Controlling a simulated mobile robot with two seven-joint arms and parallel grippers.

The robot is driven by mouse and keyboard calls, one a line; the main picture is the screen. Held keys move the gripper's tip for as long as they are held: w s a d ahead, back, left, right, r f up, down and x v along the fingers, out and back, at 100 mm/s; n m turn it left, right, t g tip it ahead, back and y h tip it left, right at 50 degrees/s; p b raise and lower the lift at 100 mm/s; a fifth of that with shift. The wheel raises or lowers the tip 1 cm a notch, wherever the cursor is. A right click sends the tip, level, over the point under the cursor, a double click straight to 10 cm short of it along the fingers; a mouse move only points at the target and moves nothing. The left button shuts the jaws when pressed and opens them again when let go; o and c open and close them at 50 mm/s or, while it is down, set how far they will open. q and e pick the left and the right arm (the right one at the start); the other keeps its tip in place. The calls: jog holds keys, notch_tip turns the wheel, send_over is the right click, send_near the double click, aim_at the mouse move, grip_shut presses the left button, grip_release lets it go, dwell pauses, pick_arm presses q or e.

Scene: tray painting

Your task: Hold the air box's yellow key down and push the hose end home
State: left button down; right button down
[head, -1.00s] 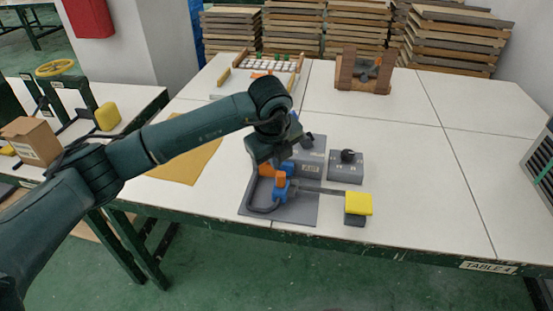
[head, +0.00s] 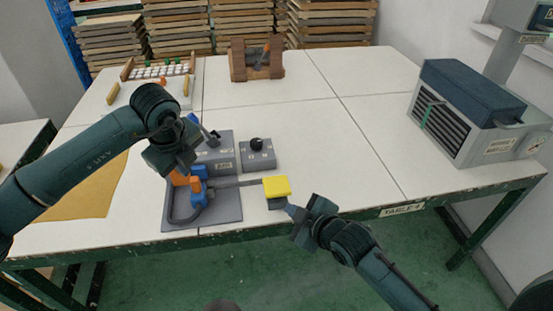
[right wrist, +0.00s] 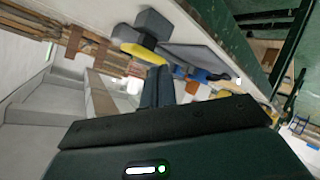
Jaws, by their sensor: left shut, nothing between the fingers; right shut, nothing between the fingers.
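The grey air box (head: 222,160) stands on a dark grey base plate (head: 228,212). A flat bar runs right from a blue fitting (head: 199,191) to the yellow key (head: 276,186), above a dark block. A dark hose (head: 172,208) curves up the plate's left side; its end is hidden near my left gripper. My left gripper (head: 183,173) is shut and empty, just above an orange piece (head: 180,179); contact is unclear. My right gripper (head: 288,208) is shut and empty, close to the key's lower right. In the right wrist view, its fingers (right wrist: 157,88) point towards the yellow key (right wrist: 143,53).
A grey box with a black knob (head: 257,155) stands right of the air box. A wooden stand (head: 240,68) and a tray of white pieces (head: 165,85) are at the back. A vented machine (head: 465,115) stands at the right. The table's middle right is clear.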

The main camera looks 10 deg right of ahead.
aim_at(277, 187)
jog(key=w+r+n+g, duration=0.1)
jog(key=w+n, duration=0.1)
jog(key=w+a+r+n+g, duration=0.1)
jog(key=w+n, duration=0.1)
jog(key=w, duration=0.1)
jog(key=w+a+r+n+g+h, duration=0.1)
jog(key=w+n, duration=0.1)
jog(key=w, duration=0.1)
jog(key=shift+w+n, duration=0.2)
jog(key=shift+n, duration=0.2)
jog(key=n, duration=0.1)
jog(key=w+n+g+h, duration=0.1)
jog(key=a+n+g, duration=0.1)
jog(key=shift+w+r+n, duration=0.25)
jog(key=shift+r+n, duration=0.05)
jog(key=shift+n, duration=0.1)
jog(key=r+n, duration=0.1)
jog(key=n+g+h, duration=0.1)
jog(key=r+n+g+h, duration=0.1)
jog(key=shift+w+d+r+n, duration=0.3)
jog(key=shift+d+r+n+g+h, duration=0.2)
jog(key=shift+r+n+g+h, duration=0.2)
jog(key=shift+r+n+g, duration=0.1)
jog(key=shift+f, duration=0.1)
